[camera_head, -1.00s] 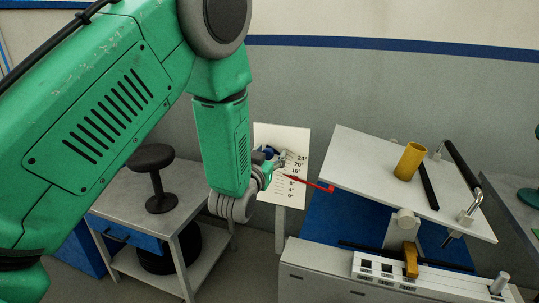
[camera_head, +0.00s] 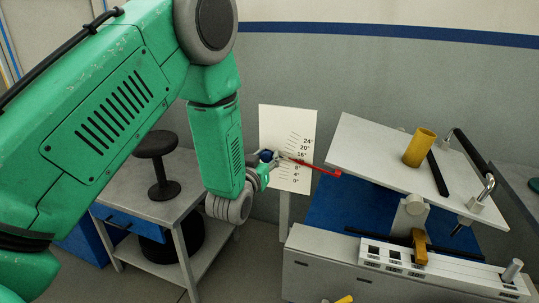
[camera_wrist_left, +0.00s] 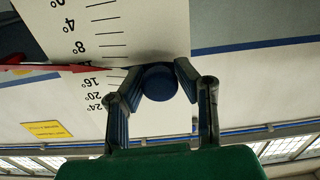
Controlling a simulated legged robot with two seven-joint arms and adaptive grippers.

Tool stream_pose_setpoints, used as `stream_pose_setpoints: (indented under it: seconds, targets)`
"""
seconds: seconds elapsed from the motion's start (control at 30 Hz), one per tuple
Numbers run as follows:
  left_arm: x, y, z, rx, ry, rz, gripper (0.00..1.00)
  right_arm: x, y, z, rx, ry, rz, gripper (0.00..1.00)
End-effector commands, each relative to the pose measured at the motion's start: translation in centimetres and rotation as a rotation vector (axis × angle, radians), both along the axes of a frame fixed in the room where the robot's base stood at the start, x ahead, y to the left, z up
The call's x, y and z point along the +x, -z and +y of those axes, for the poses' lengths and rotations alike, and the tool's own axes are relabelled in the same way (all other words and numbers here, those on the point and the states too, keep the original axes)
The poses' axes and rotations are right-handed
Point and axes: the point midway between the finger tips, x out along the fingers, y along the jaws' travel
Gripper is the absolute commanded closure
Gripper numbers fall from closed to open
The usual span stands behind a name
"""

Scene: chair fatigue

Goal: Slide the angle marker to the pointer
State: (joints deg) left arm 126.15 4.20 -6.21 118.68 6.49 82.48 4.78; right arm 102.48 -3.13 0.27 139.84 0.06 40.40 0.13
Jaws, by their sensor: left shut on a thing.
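The angle marker shows as a round blue knob (camera_wrist_left: 159,84) in front of the white scale board (camera_head: 300,117). My left gripper (camera_head: 268,157) is shut on this knob, with one finger on each side of it in the wrist view (camera_wrist_left: 155,85). The red pointer (camera_head: 318,168) reaches from the tilting seat plate to the scale. In the wrist view the scale looks upside down, and the pointer (camera_wrist_left: 25,70) covers the marks between 8° and 16°. The knob sits close to the pointer's height. Whether they line up exactly is hard to tell. My right gripper is out of view.
A tilted white plate (camera_head: 380,150) with a yellow cylinder (camera_head: 419,147) stands on the test bench (camera_head: 330,265) at right.

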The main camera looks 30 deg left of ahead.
Motion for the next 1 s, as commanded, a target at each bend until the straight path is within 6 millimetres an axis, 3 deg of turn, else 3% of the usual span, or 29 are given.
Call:
stream_pose_setpoints:
  seconds: [0.17, 0.2, 0.23, 0.27, 0.67, 1.0]
  targets:
    - [0.0, -0.2, 0.0, 0.0, 0.0, 0.0, 1.0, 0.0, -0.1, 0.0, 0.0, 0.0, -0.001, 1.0]
    - [0.0, -0.2, 0.0, 0.0, 0.0, 0.0, 0.66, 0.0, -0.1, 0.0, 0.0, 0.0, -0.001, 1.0]
    - [0.0, -0.2, 0.0, 0.0, 0.0, -0.001, 0.56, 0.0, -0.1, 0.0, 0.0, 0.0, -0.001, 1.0]
    - [0.0, -0.2, 0.0, 0.0, 0.0, -0.001, 0.53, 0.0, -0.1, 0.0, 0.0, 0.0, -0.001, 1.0]
    - [-0.7, -0.2, -0.2, 0.001, 0.0, 0.0, 0.53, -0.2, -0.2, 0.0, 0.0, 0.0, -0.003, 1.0]
    - [-7.1, 0.0, -1.7, 0.0, 0.0, 0.005, 0.53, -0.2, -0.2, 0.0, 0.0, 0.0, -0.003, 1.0]
